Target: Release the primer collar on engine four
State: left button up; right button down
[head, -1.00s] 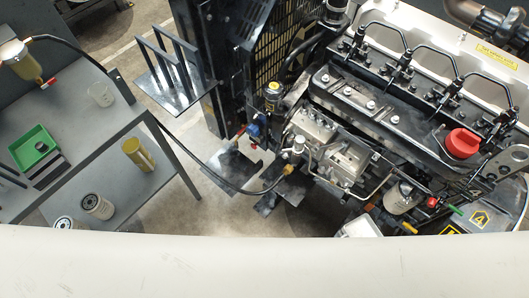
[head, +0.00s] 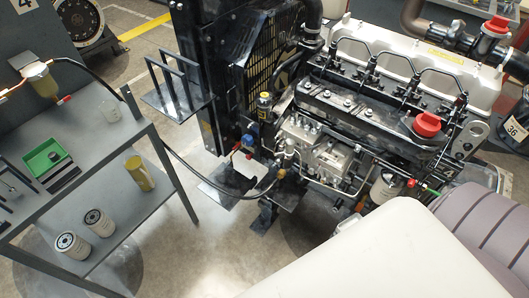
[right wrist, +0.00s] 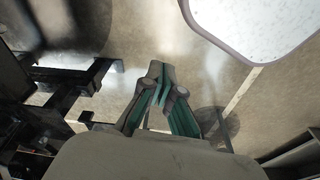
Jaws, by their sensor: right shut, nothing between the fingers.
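The engine (head: 360,110) stands at the right in the head view, with a grey-white rocker cover, black fuel lines and a red cap (head: 427,125) on top. My right gripper (right wrist: 158,84) is shut and empty over bare floor in the right wrist view. My left gripper is not in view.
A black hose (head: 205,183) runs from the bench to the engine. Floor (head: 190,245) between them is clear.

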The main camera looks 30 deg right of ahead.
jog(key=w+a+r, duration=0.1)
jog(key=w+r, duration=0.5)
jog(key=r, duration=0.6)
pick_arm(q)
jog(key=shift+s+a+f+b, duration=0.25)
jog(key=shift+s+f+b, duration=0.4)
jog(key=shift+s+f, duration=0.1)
pick_arm(e)
notch_tip(320, 180, up, 19)
jog(key=m+t+h, duration=0.1)
jog(key=m+t, duration=0.1)
jog(key=m, duration=0.4)
send_over(285, 153)
jog(key=a, duration=0.3)
jog(key=shift+s+r, duration=0.2)
jog(key=shift+s, duration=0.1)
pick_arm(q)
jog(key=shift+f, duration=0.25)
pick_arm(e)
jog(key=x, duration=1)
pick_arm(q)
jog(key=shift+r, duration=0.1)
pick_arm(e)
jog(key=shift+s+n, duration=0.1)
jog(key=shift+n, duration=0.2)
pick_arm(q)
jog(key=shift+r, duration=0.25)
pick_arm(e)
jog(key=shift+s+n, duration=0.1)
jog(key=shift+n, duration=0.2)
